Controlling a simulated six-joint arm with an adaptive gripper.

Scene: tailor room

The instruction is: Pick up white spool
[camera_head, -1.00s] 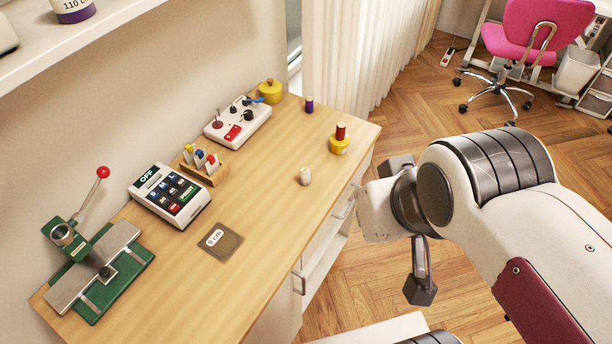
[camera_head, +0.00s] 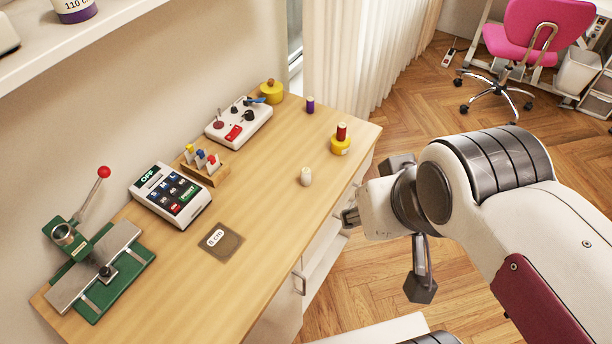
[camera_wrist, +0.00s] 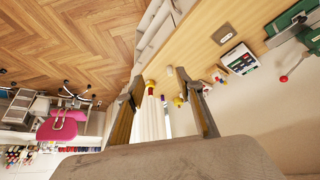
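The white spool (camera_head: 306,177) stands upright on the wooden table (camera_head: 262,205), near its right edge. In the wrist view the white spool (camera_wrist: 169,71) appears small and distant, between my finger lines. My gripper (camera_head: 350,217) is at the table's right edge, to the right of and below the spool in the head view, and apart from it. In the wrist view my gripper (camera_wrist: 160,78) has its two fingers spread, with nothing held between them. In the head view much of the gripper is hidden behind my wrist.
A red spool on a yellow base (camera_head: 340,143) and a purple spool (camera_head: 310,105) stand beyond the white spool. A control box (camera_head: 238,122), keypad (camera_head: 170,194), green press (camera_head: 100,270) and 8 cm card (camera_head: 220,241) lie left. Bare tabletop surrounds the white spool.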

